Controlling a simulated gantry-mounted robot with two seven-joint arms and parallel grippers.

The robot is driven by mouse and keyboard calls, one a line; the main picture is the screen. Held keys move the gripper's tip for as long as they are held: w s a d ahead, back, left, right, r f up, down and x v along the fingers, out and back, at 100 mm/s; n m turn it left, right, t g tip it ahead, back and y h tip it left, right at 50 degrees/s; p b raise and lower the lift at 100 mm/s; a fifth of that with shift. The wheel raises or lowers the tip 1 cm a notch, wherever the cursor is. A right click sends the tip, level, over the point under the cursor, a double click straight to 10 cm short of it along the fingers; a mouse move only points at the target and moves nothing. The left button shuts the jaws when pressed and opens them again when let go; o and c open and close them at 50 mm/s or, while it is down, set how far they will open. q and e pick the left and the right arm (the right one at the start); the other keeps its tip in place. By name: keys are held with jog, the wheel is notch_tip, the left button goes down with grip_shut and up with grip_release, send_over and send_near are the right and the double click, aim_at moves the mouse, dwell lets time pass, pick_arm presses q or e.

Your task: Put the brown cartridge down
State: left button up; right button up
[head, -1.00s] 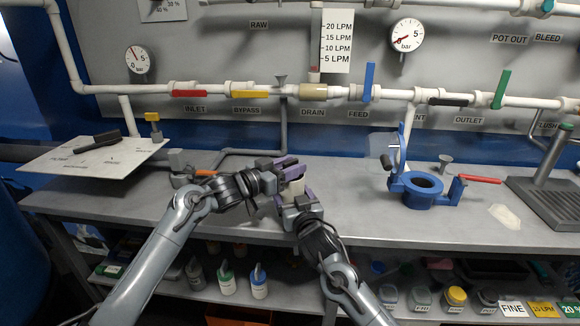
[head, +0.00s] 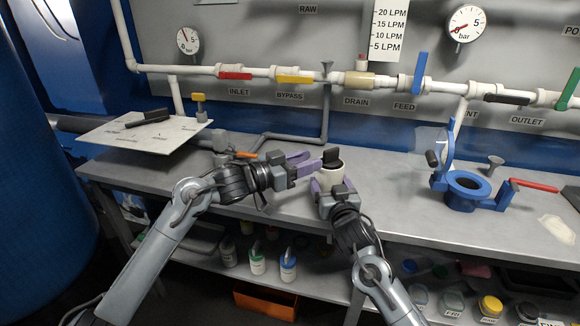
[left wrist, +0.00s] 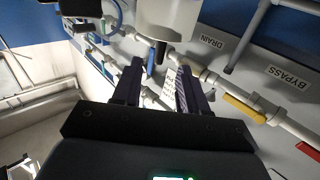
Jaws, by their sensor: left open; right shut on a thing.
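My right gripper (head: 331,184) is shut on a pale cream cylinder (head: 329,173), held upright above the bench's front part. A short black piece (head: 331,157) stands at its top. I cannot make out any brown on it, so I cannot tell if it is the brown cartridge. My left gripper (head: 308,161) is open and empty, just left of the cylinder, with purple fingers pointing at it. In the left wrist view, the open fingers (left wrist: 159,70) point toward the pale cylinder (left wrist: 168,18) and its dark peg (left wrist: 160,53), with a gap between.
The grey bench top (head: 390,205) is clear between the grippers and a blue ring-shaped stand (head: 465,190) at right. A tilted white board (head: 110,140) with a black tool lies at left. Pipes with coloured valve handles run along the back wall. Bottles stand on the lower shelf.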

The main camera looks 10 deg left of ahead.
pick_arm(q)
jog(key=shift+v, duration=2.2)
jog(key=shift+d, duration=0.1)
pick_arm(e)
jog(key=o, duration=1)
jog(key=shift+s, duration=0.15)
